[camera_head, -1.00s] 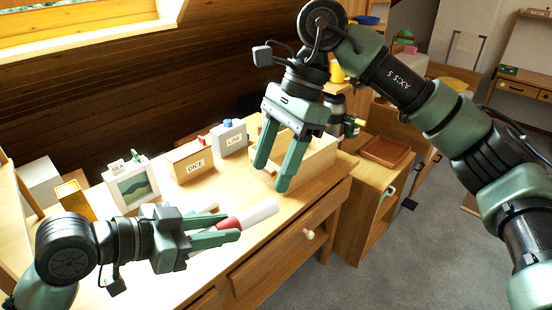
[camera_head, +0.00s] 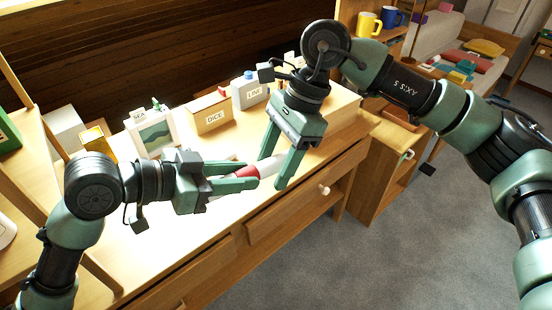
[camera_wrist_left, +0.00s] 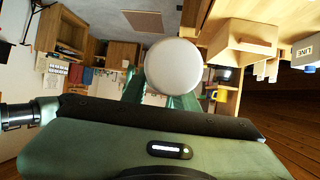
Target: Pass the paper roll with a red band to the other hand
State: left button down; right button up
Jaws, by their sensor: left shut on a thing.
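The paper roll (camera_head: 268,166) is white with a red band and lies across my left gripper (camera_head: 256,178), which is shut on it near the band. Its white free end sticks out to the right, above the front of the desk. My right gripper (camera_head: 274,172) points down from above, its open fingers on either side of that free end. I cannot tell whether they touch it. In the left wrist view, the roll's round end (camera_wrist_left: 173,67) faces the camera and hides part of the green fingers behind it.
The desk (camera_head: 215,225) has a drawer front with a white knob below the grippers. Along its back stand a picture box (camera_head: 153,135), a box marked DICE (camera_head: 209,113) and a LINE container (camera_head: 249,92). Open floor lies at the lower right.

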pick_arm(q)
jog(key=shift+w, duration=0.1)
pick_arm(e)
grip_shut()
pick_arm(q)
jog(key=c, duration=1)
grip_release()
